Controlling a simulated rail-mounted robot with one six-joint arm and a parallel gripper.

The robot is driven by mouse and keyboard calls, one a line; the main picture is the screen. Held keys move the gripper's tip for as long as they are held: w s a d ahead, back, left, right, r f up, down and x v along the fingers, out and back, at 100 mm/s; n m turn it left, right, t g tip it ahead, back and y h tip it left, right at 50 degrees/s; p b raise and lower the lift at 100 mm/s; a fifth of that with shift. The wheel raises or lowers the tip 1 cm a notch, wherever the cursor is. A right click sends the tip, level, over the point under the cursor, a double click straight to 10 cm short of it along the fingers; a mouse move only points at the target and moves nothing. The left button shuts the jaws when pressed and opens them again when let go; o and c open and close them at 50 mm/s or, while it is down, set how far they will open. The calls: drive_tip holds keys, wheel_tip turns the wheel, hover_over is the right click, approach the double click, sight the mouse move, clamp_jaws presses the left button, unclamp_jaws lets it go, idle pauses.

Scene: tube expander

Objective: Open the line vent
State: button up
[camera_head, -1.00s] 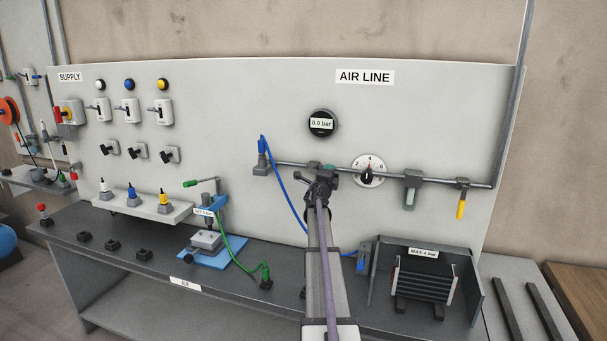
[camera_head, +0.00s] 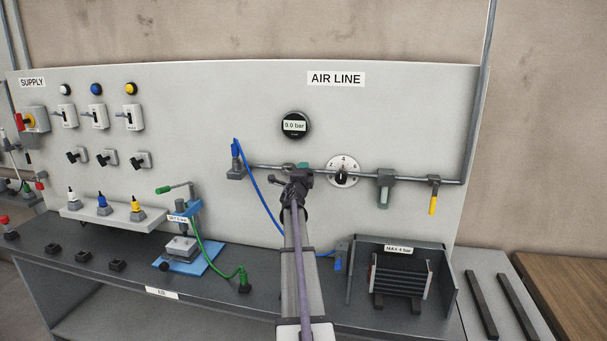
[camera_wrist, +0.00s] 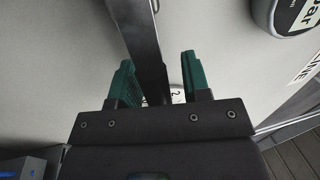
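The air line is a grey pipe (camera_head: 400,180) along the panel, under the AIR LINE sign. A yellow-handled valve (camera_head: 433,203) hangs at its right end, handle pointing down. No label naming a vent is readable. My gripper (camera_head: 303,166) is at the pipe, just left of the white dial (camera_head: 343,169), and hides that stretch of pipe. In the wrist view my gripper (camera_wrist: 160,77) has its green fingers apart, on either side of the pipe (camera_wrist: 143,40), with a space to the right finger. Part of the dial (camera_wrist: 177,96) shows between them.
The round gauge (camera_head: 295,125) reads 0.0 bar. A blue fitting (camera_head: 236,150) with a blue hose (camera_head: 262,205) is left of my gripper. A filter bowl (camera_head: 384,190) hangs between dial and yellow valve. A finned unit (camera_head: 400,275) marked MAX 4 bar stands on the bench.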

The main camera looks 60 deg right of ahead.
drive_tip(key=shift+o, duration=0.2)
drive_tip(key=b+v, duration=0.2)
drive_tip(key=v, duration=0.8)
drive_tip(key=shift+s+a, duration=0.2)
drive_tip(key=shift+a, duration=0.15)
drive_tip(key=shift+f, duration=0.1)
